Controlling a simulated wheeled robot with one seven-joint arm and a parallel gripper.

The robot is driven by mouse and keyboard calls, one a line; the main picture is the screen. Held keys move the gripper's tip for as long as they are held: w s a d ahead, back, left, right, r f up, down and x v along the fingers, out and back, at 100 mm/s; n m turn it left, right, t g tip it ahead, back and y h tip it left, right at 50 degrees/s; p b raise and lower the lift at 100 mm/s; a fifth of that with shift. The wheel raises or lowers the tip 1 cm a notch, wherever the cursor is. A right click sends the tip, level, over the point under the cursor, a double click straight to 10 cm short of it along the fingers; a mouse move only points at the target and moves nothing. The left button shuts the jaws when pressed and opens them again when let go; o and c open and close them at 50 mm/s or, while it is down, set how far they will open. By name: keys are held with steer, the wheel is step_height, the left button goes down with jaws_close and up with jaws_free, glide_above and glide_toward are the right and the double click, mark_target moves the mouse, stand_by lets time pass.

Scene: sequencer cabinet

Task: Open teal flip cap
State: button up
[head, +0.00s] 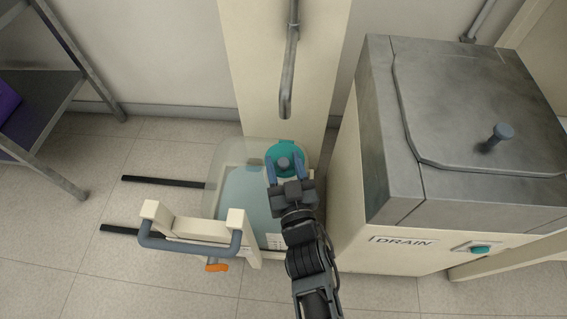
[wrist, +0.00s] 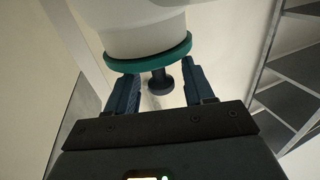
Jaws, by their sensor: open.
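The teal flip cap (head: 285,150) sits on top of a translucent container (head: 228,152) with pale blue liquid in it. The cap looks closed, lying flat over the mouth. In the wrist view, the cap's teal rim (wrist: 150,59) lies against a whitish neck (wrist: 140,25), and a dark knob (wrist: 161,83) sticks out from it. My gripper (head: 285,170) is open at the cap, with one blue finger on each side of the knob. In the wrist view, the gripper (wrist: 160,77) shows a gap between the fingers and the knob. My gripper hides part of the cap.
A metal-topped cabinet (head: 390,185) labelled DRAIN is close on the right. A pipe (head: 287,70) hangs behind the cap.

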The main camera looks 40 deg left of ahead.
steer(key=shift+w+a, duration=0.15)
jaws_close()
stand_by(0.4)
steer(key=shift+f, duration=0.1)
